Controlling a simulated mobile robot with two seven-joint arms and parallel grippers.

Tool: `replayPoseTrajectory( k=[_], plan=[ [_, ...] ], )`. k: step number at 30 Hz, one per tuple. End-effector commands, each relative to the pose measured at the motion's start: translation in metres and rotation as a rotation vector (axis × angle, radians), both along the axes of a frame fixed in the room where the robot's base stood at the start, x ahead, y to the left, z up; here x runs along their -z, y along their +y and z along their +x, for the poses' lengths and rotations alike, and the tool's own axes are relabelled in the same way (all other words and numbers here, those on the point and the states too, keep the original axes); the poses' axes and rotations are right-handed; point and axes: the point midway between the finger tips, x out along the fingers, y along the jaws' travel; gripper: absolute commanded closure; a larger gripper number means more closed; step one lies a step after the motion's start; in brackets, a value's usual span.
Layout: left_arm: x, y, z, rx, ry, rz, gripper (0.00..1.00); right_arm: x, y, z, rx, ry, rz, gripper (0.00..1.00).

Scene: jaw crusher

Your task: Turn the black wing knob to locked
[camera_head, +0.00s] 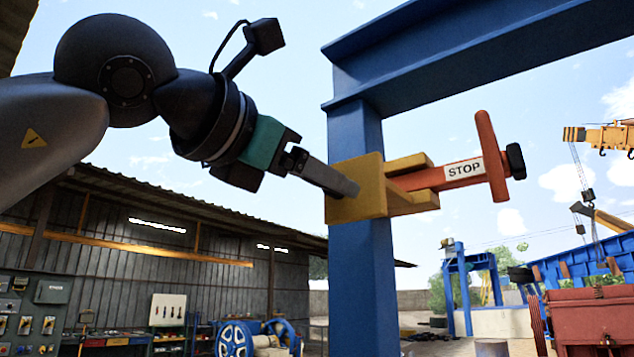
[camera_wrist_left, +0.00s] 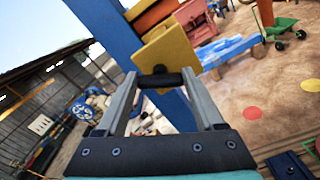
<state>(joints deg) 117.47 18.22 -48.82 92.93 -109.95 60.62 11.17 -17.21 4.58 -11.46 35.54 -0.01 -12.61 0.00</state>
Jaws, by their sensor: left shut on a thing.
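The black wing knob (camera_wrist_left: 160,80) shows in the left wrist view as a dark bar on the face of a yellow plate (camera_wrist_left: 170,55). My left gripper (camera_wrist_left: 161,78) is shut on it, one finger at each end of the bar. In the head view my left gripper (camera_head: 348,186) reaches the yellow bracket (camera_head: 372,188) on a blue post (camera_head: 362,285), and its fingers hide the knob. An orange bar marked STOP (camera_head: 463,168), with a red-orange crosspiece (camera_head: 491,155) and a black end piece (camera_head: 516,161), sticks out to the right. I cannot read the knob's lock position. My right gripper is not in view.
The blue post joins a blue overhead beam (camera_head: 460,55). A shed wall with switch panels (camera_head: 30,318) stands at the lower left. Red and blue machinery (camera_head: 590,315) stands at the right. Open air surrounds the bracket below and right.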

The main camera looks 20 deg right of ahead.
Motion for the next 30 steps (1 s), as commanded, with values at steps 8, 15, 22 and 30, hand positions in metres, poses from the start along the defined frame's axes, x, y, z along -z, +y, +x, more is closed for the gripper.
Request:
replayPoseTrajectory(
  k=[8, 15, 22, 30],
  plan=[
    [0.001, -0.0007, -0.0006, 0.0, -0.208, 0.162, 0.86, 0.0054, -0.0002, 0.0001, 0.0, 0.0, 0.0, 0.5],
    [0.001, -0.0012, -0.0017, 0.001, -0.39, 0.302, 0.86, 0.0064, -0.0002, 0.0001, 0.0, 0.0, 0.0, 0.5],
    [0.0017, -0.0016, -0.002, 0.001, -0.559, 0.434, 0.86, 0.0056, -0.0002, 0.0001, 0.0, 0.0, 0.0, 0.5],
    [0.0027, -0.0017, -0.0021, 0.001, -0.722, 0.562, 0.86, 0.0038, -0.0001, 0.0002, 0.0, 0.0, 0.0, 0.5]
  ],
)
